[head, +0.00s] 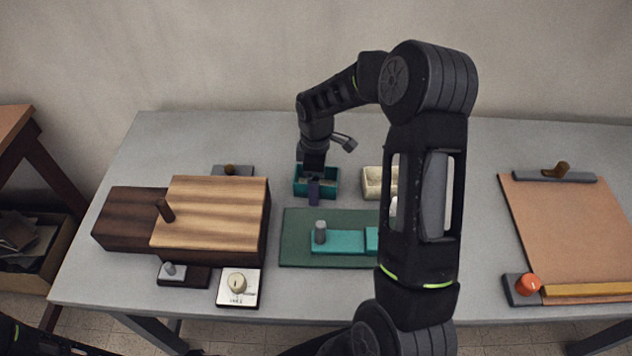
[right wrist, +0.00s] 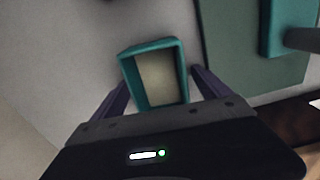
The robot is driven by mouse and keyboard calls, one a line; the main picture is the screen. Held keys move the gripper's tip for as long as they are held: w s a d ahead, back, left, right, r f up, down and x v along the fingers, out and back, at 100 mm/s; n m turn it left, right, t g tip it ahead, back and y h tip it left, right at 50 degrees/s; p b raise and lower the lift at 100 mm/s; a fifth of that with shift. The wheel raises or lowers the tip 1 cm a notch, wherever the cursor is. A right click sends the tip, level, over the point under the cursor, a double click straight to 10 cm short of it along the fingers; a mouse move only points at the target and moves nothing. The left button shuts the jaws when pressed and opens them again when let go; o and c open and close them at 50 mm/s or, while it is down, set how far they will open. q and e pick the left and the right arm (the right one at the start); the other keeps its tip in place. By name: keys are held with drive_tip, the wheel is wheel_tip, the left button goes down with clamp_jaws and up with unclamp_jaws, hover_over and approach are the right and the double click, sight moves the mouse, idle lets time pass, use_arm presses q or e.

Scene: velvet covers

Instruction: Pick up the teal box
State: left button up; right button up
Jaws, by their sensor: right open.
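The teal box (head: 332,189) is a small open-topped box on the grey table, behind the green mat. In the right wrist view the teal box (right wrist: 127,75) shows its empty-looking pale inside and lies between my two fingers. My right gripper (head: 314,180) is over the box, pointing down, with one dark finger at the box's near side. It also shows in the right wrist view (right wrist: 160,80), open, one finger on either side of the box, with gaps visible. Whether the fingers touch it is not clear. My left gripper is out of view.
A cream box (head: 372,182) stands just right of the teal box. The green mat (head: 298,252) bears a teal bar (head: 340,242) with a grey knob. A wooden box (head: 215,205) is at left, a tan board (head: 575,230) at right. My right arm hides part of the table.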

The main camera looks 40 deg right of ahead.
idle(0.3)
drive_tip(key=c, duration=1.5)
